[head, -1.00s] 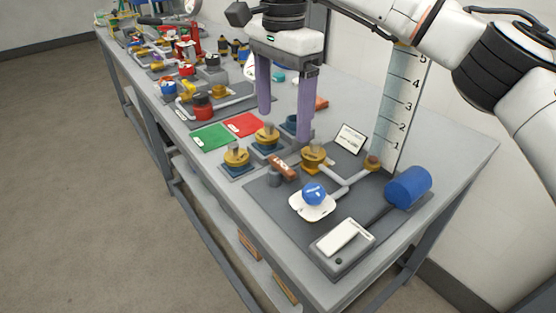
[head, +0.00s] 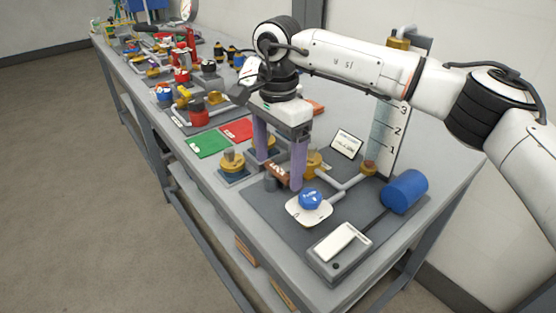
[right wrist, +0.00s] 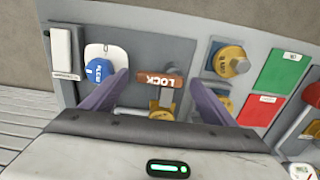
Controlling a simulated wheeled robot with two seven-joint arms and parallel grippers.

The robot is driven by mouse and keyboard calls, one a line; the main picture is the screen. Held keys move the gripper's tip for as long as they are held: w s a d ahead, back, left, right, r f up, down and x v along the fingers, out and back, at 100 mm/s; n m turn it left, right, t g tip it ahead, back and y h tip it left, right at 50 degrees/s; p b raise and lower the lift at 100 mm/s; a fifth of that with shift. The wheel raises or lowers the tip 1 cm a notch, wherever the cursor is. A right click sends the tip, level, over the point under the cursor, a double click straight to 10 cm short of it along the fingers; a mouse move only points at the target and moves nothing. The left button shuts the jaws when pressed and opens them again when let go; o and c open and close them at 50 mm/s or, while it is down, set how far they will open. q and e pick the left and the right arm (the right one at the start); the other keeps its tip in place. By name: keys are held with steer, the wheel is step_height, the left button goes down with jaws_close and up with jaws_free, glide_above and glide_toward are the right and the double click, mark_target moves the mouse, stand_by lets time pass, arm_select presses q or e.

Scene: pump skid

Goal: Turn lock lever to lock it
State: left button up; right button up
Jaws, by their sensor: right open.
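The lock lever (head: 278,170) is a brown bar marked LOCK on the grey pump skid plate (head: 262,200). In the right wrist view the lever (right wrist: 158,79) lies crosswise between my fingers, with a grey post by its right end. My right gripper (head: 280,172) is open, its purple fingers pointing down on either side of the lever in the head view. In the right wrist view the fingers (right wrist: 158,81) stand apart with visible gaps to the lever. I cannot tell how high the tips are. My left gripper is not in view.
A blue knob (head: 311,198) on a white tag is close to the right finger. Brass valves (head: 232,161) stand nearby. A blue cylinder (head: 404,191), a grey box (head: 340,250) and a scale board (head: 388,140) are to the right. Green (head: 207,144) and red cards lie behind.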

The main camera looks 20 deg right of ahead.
steer(key=c, duration=1.1)
steer(key=shift+o, duration=0.2)
steer(key=shift+m, duration=0.4)
steer(key=m, duration=0.2)
steer(key=a+m, duration=0.1)
steer(key=shift+m+p, duration=0.3)
steer(key=shift+m, duration=0.1)
steer(key=m, duration=0.4)
steer(key=shift+a, duration=0.4)
steer(key=m, duration=0.5)
steer(key=shift+w+a+p, duration=0.35)
steer(key=shift+a, duration=0.05)
steer(key=shift+w+a+m, duration=0.1)
steer(key=shift+w+m, duration=0.1)
steer(key=shift+m, duration=0.9)
steer(key=shift+w+a+m, duration=0.1)
steer(key=shift+w+m, duration=0.1)
steer(key=shift+m, duration=0.9)
